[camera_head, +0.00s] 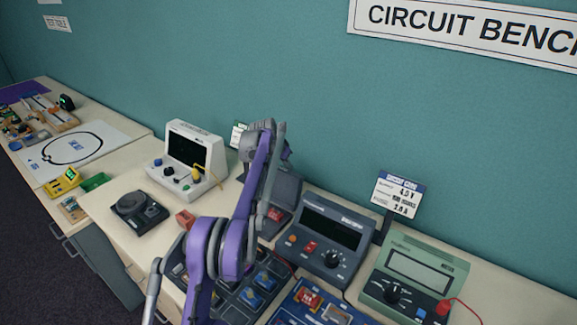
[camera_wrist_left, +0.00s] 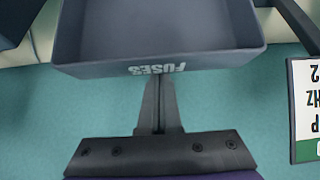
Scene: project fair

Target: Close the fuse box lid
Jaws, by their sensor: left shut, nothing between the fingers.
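The fuse box (camera_head: 285,191) is a dark grey box on the bench near the wall, with its lid raised. My left arm crosses in front of it in the head view and hides part of it. In the left wrist view the lid (camera_wrist_left: 160,32) shows as a shallow grey tray with an upside-down FUSES label on its rim. My left gripper (camera_wrist_left: 158,85) is shut and empty, its fingertips close to the labelled rim. I cannot tell whether they touch it. It also shows by the lid in the head view (camera_head: 279,145). My right gripper is not in view.
A dark power supply (camera_head: 328,236) and a green meter (camera_head: 414,277) stand to the right. A white oscilloscope (camera_head: 187,152) stands to the left. A component tray (camera_head: 240,301) and a blue board (camera_head: 319,307) lie in front. A card (camera_wrist_left: 305,110) hangs beside the lid.

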